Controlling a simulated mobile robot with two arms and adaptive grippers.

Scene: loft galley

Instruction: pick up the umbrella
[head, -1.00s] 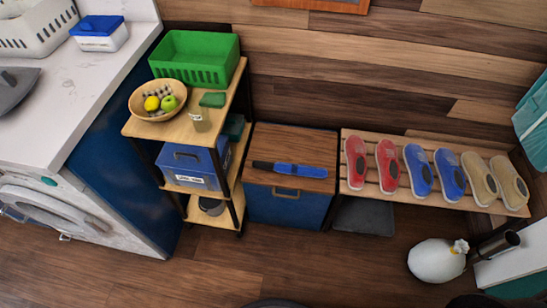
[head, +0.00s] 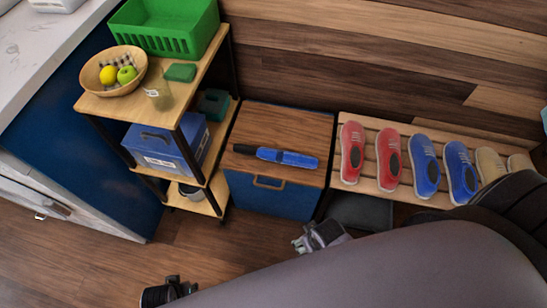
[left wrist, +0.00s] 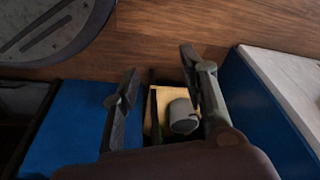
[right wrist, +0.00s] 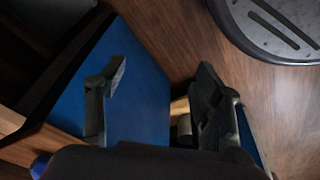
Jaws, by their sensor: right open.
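The umbrella (head: 288,157) is folded, blue with a black handle at its left end. It lies flat across the wooden top of a low blue cabinet (head: 258,192) in the head view. My right gripper (head: 303,240) is open, in front of the cabinet and below the umbrella in the picture; my arm partly hides it. In the right wrist view its spread fingers (right wrist: 160,85) face the cabinet's blue side. My left gripper (head: 168,288) is low at the bottom of the head view; its fingers (left wrist: 160,75) are apart and empty in the left wrist view. Neither wrist view shows the umbrella.
A shelf unit (head: 190,93) at left holds a green basket (head: 165,42), a fruit bowl (head: 100,80) and a blue box (head: 160,158). A slatted rack (head: 365,183) with several shoes stands right of the cabinet. My arm covers the lower right.

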